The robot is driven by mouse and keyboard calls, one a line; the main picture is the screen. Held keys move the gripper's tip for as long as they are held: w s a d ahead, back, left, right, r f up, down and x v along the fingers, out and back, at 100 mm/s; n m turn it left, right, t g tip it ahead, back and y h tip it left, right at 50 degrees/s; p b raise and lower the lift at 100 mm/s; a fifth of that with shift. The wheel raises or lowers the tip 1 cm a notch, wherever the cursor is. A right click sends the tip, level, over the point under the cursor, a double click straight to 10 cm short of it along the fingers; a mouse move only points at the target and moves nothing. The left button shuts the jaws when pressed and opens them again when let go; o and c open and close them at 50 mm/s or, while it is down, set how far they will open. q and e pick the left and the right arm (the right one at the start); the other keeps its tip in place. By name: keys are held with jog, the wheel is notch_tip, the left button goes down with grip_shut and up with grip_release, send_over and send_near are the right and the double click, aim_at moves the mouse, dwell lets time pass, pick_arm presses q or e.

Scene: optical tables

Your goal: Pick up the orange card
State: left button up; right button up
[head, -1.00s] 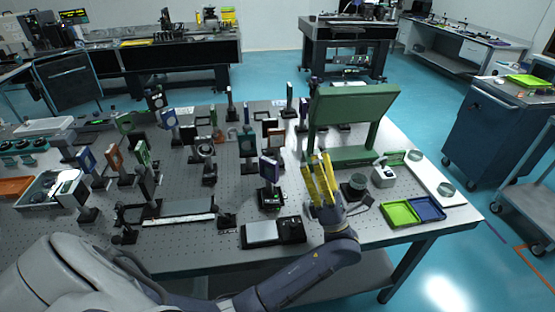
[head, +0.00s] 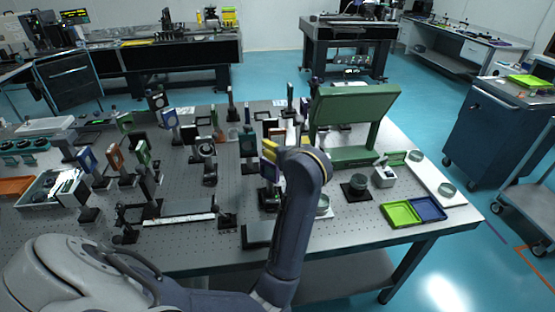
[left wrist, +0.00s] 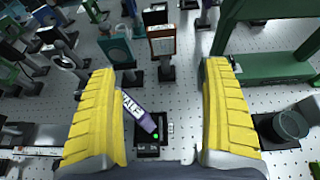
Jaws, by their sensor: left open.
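A card with an orange-brown top edge and a pale face (left wrist: 162,46) stands upright on a dark post in the left wrist view, beyond my fingertips. In the head view, it appears to be partly hidden behind my gripper. My left gripper (left wrist: 160,80) has its yellow fingers wide apart. A purple card with white lettering (left wrist: 138,110) stands on a black mount between them in that view, with no finger seen touching it. In the head view the left gripper (head: 270,152) is over the middle of the table, largely hidden by its wrist. My right gripper is not in view.
A green panel stand (head: 352,110) stands right of my gripper. A round dark glass piece (left wrist: 290,125) is below it. Many post-mounted optics crowd the table, including an orange-framed one (head: 115,155) at left. Green and blue trays (head: 402,213) lie at the right edge.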

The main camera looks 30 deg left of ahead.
pick_arm(q)
send_near(278, 135)
jog(key=x, duration=0.4)
jog(key=shift+w+a+f, duration=0.1)
jog(key=shift+a, duration=0.1)
jog(key=shift+x, duration=2.9)
jog(key=shift+f, duration=0.1)
jog(key=c, duration=1.6)
